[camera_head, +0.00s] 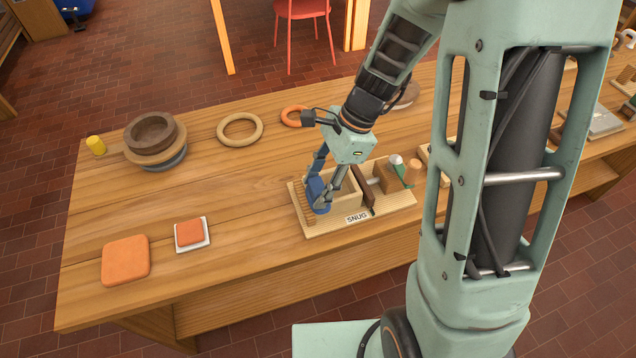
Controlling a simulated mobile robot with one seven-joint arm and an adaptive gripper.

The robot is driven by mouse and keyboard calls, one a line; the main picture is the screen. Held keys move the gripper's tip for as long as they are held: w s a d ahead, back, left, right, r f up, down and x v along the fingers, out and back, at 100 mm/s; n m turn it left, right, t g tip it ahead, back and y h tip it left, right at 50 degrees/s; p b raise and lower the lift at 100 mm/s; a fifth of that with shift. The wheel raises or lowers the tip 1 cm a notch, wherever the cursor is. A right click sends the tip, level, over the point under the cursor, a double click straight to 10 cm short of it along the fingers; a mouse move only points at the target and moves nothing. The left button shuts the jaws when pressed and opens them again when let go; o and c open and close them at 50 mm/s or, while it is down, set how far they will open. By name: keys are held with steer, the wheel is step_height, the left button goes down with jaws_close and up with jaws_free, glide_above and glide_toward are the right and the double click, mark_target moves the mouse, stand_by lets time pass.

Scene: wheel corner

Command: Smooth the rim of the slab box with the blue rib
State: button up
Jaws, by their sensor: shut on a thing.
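My gripper (324,208) points down over the left end of a light wooden tool tray with a label reading "SNUG" (404,199). It is shut on the blue rib (317,190), which is low at the tray's ribbed left part. The fingers partly cover the rib, and I cannot tell if it touches the tray. A small orange square piece (190,232) sits on a white tile (206,245) to the left. It may be the slab box, but its rim is too small to make out.
A larger orange square slab (126,260) lies at the front left of the wooden table. The tabletop between tile and tray is clear.

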steer(key=shift+f, duration=0.15)
stand_by(0.5)
